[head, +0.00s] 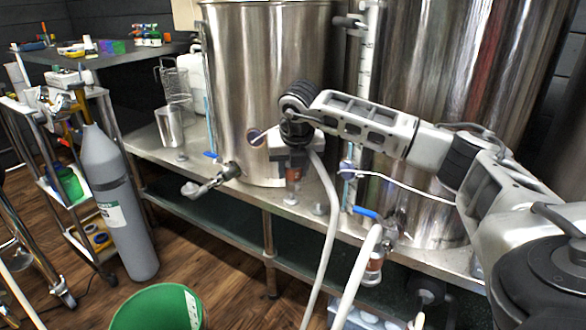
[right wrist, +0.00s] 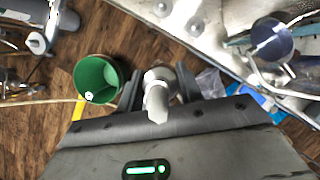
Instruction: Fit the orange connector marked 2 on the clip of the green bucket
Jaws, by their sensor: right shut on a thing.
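My right gripper (head: 293,158) is above the metal bench, in front of the left steel kettle. It is shut on the orange connector (head: 293,174), whose orange part shows just below the jaws. I cannot read a mark on it. In the right wrist view, a pale hose end (right wrist: 158,100) stands between the two fingers. The green bucket (head: 150,308) is on the floor at the bottom of the head view, cut off by the edge, and apart from the gripper. It also shows in the right wrist view (right wrist: 97,78). Its clip cannot be made out. My left gripper is not in view.
Two steel kettles (head: 262,80) stand on the metal bench (head: 165,160). A valve (head: 210,182) juts over its front edge. A second pale hose (head: 352,275) hangs at the right. A grey gas cylinder (head: 120,205) and a trolley stand left of the bucket.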

